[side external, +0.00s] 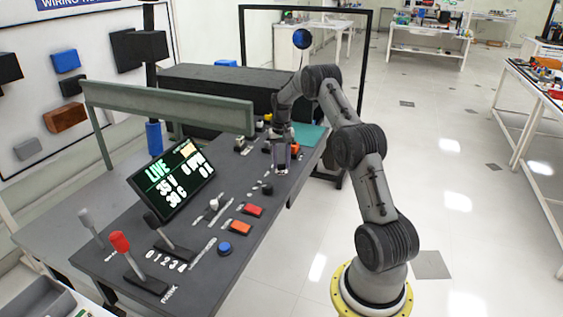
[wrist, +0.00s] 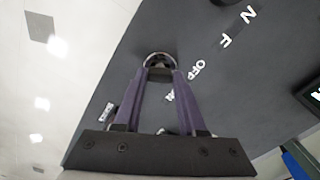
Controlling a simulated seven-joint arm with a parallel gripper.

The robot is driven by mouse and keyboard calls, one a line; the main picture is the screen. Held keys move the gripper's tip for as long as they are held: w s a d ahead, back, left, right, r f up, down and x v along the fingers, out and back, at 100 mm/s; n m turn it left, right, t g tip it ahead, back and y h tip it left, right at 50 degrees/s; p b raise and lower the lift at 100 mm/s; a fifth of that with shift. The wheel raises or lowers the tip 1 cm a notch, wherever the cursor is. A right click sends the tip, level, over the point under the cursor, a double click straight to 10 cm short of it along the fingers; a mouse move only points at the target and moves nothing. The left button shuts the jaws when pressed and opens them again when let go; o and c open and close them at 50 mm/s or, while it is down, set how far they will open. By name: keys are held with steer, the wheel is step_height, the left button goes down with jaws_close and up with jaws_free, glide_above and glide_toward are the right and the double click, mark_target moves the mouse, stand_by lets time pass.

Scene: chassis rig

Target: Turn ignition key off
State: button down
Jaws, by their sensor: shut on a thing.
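My gripper (side external: 282,168) points down at the console, at its right part in the side view. In the wrist view its two purple fingers (wrist: 160,75) come together on the ignition key (wrist: 158,57), whose rounded dark top shows at the fingertips. The rest of the key is hidden by the fingers, and I cannot tell its angle. A white OFF label (wrist: 198,70) lies on the panel just right of the fingertips. Another small white label, partly covered, sits beside the right finger.
A green-grey rail (side external: 170,105) stands behind. Open floor lies to the right.

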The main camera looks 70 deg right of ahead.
steer(key=shift+r, duration=0.1)
stand_by(0.3)
steer(key=shift+c, duration=2.4)
jaws_free()
step_height(320, 180, up, 14)
